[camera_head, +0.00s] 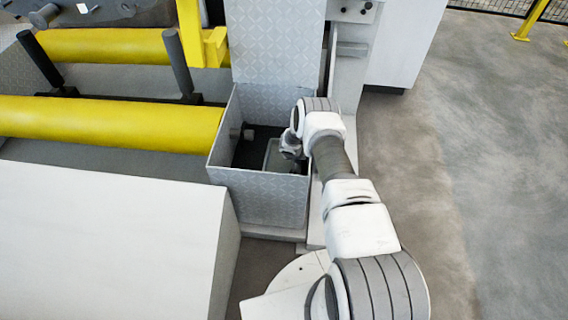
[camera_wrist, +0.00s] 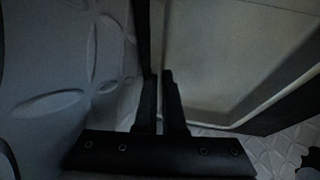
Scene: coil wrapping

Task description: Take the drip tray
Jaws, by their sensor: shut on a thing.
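The drip tray (camera_head: 274,154) is a shallow pale grey-green tray inside an open-topped, diamond-patterned metal box (camera_head: 262,195). My arm reaches down into the box from the right, and my gripper (camera_head: 293,166) is partly hidden there by my wrist. In the wrist view, the drip tray (camera_wrist: 228,55) fills the upper right, with its raised rim facing the jaws. My gripper's two dark fingers (camera_wrist: 161,82) are close together, shut on the tray's left edge. Whether the tray touches the box floor cannot be told.
A tall patterned panel (camera_head: 278,45) stands behind the box. A small pale block (camera_head: 248,133) is at the box's left inside. Yellow rollers (camera_head: 110,123) lie to the left, and a white housing (camera_head: 110,235) is in front of them. Open concrete floor (camera_head: 480,170) lies to the right.

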